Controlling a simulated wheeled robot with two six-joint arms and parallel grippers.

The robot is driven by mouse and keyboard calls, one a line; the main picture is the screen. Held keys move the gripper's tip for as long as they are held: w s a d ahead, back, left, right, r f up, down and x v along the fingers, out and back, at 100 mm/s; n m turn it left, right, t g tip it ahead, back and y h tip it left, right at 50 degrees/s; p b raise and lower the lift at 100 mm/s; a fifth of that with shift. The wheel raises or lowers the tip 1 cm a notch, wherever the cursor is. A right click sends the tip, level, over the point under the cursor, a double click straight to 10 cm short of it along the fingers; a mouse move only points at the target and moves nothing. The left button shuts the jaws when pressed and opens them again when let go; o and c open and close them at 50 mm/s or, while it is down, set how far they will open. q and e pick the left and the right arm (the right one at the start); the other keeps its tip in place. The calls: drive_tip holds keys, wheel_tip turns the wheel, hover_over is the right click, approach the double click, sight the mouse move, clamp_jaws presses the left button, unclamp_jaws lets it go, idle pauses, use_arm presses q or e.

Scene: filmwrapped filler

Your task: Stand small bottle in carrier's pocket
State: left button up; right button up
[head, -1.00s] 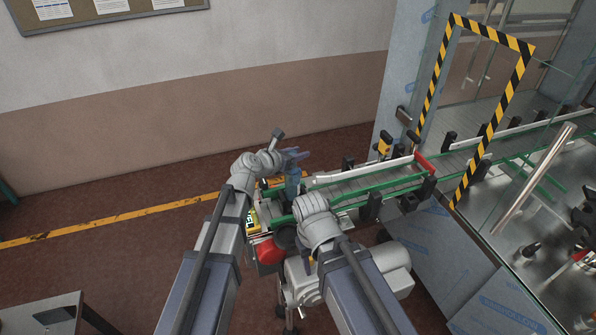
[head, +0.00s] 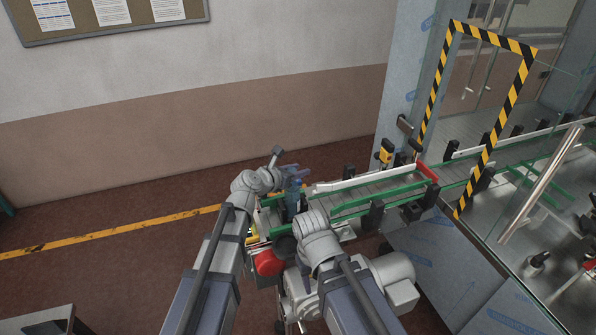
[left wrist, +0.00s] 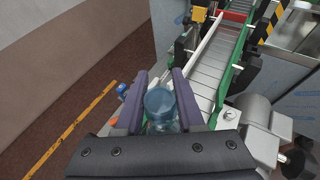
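My left gripper (head: 293,172) has its purple-grey fingers around a small translucent blue bottle (head: 293,199) over the near end of the conveyor. In the left wrist view the bottle (left wrist: 161,108) sits between both fingers (left wrist: 160,85), seen from above and roughly upright. My right arm's wrist is over the conveyor's near side, and its fingers do not show. I cannot make out the carrier or its pockets clearly. A yellow-edged item (head: 253,230), partly hidden by my left arm, lies at the conveyor's left end.
The conveyor (head: 372,187) has green rails and runs right towards a striped frame (head: 514,95) and glass panels. A red button (head: 268,262) and a grey motor (head: 375,285) are below it. A small blue object (left wrist: 122,89) shows left of the fingers.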

use_arm(q)
drive_tip(key=o, duration=0.3)
drive_tip(key=shift+o, duration=0.2)
drive_tip(key=p+v, duration=0.5)
drive_tip(key=v, duration=0.7)
drive_tip(key=shift+r, duration=0.15)
